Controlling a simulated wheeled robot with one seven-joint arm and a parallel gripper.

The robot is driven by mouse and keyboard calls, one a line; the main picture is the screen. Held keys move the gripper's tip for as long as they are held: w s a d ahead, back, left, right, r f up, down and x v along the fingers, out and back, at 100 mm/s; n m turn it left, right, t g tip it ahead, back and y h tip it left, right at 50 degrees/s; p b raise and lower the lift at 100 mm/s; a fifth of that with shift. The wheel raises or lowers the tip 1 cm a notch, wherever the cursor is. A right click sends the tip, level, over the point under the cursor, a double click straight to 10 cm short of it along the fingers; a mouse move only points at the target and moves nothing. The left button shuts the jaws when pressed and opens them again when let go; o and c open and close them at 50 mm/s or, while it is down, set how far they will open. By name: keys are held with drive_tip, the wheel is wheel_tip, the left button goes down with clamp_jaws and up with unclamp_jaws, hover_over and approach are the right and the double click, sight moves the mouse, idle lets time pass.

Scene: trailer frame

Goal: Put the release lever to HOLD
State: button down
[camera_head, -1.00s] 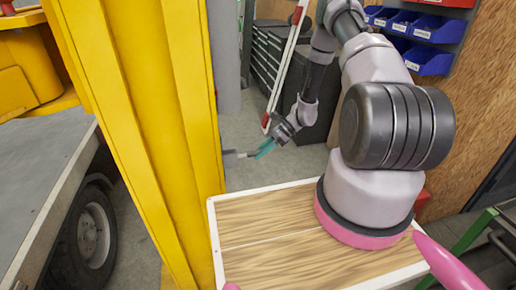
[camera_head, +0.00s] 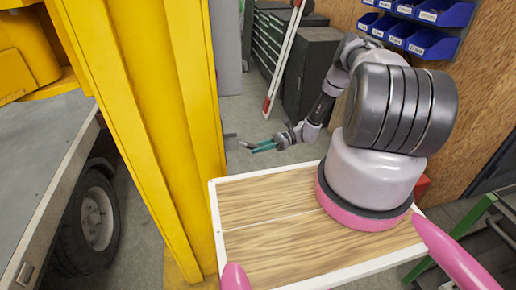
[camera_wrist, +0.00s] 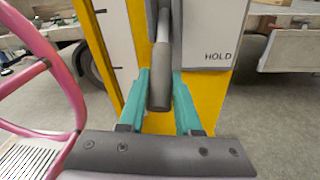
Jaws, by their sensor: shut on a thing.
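The release lever (camera_wrist: 160,88) is a grey bar with a thicker, rounded handle end, seen in the middle of the wrist view. It hangs in front of a yellow post (camera_wrist: 205,100). A pale plate (camera_wrist: 212,30) lettered HOLD is to the right of the lever. My gripper (camera_wrist: 160,85) has teal fingers, one on each side of the handle, and is shut on it. In the head view my gripper (camera_head: 262,146) is beside the yellow post (camera_head: 150,130); the lever is too small to make out clearly there.
A trailer bed (camera_head: 45,150) with a wheel (camera_head: 95,215) stands left of the post. Dark tool cabinets (camera_head: 310,75), a red-and-white pole (camera_head: 284,60) and blue bins (camera_head: 430,42) are behind my arm. Grey floor is clear between the post and the cabinets.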

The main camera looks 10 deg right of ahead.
drive_tip(key=shift+s+a+f, duration=0.2)
drive_tip(key=shift+s+f, duration=0.05)
drive_tip(key=shift+s, duration=0.25)
drive_tip(key=c, duration=0.6)
unclamp_jaws()
drive_tip(key=shift+w+r, duration=0.1)
drive_tip(key=shift+w, duration=0.05)
drive_tip(key=shift+w+d, duration=0.1)
drive_tip(key=shift+d, duration=0.1)
drive_tip(key=d+r, duration=0.1)
drive_tip(key=d, duration=0.9)
drive_tip(key=shift+w+d, duration=0.15)
drive_tip(key=shift+w, duration=0.2)
